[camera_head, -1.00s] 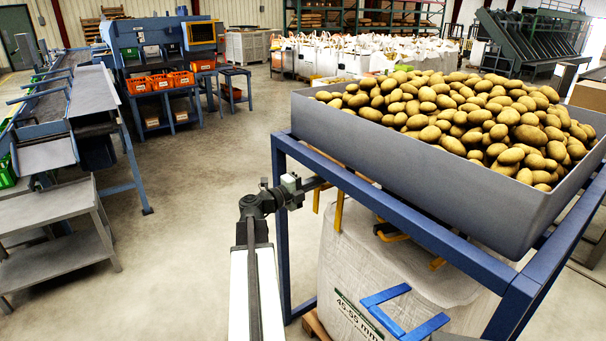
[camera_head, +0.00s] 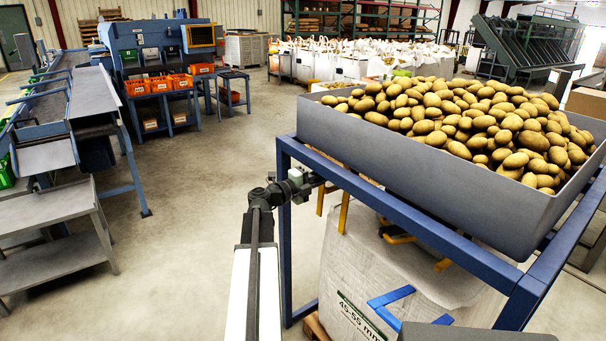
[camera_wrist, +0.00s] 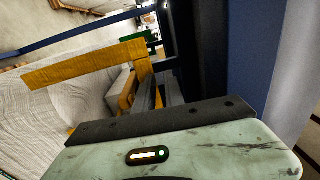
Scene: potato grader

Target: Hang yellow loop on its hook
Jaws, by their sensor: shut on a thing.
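My gripper (camera_wrist: 158,92) is shut on the yellow loop (camera_wrist: 85,68), a flat strap that bends at the jaws in the wrist view. In the head view a yellow strap (camera_head: 343,213) hangs under the blue frame's rail, by the end of my arm; the jaws are hidden there behind the frame. The white bulk bag (camera_head: 365,275), marked 45-55 mm, stands below inside the frame. Other yellow strap parts (camera_head: 399,238) lie over the bag top. I cannot make out the hook in either view.
The blue frame (camera_head: 284,240) carries a grey hopper (camera_head: 400,155) full of potatoes, close to my arm. A blue strap (camera_head: 388,298) lies at the bag's front. Grey steel tables (camera_head: 50,215) stand at left; the floor between is clear.

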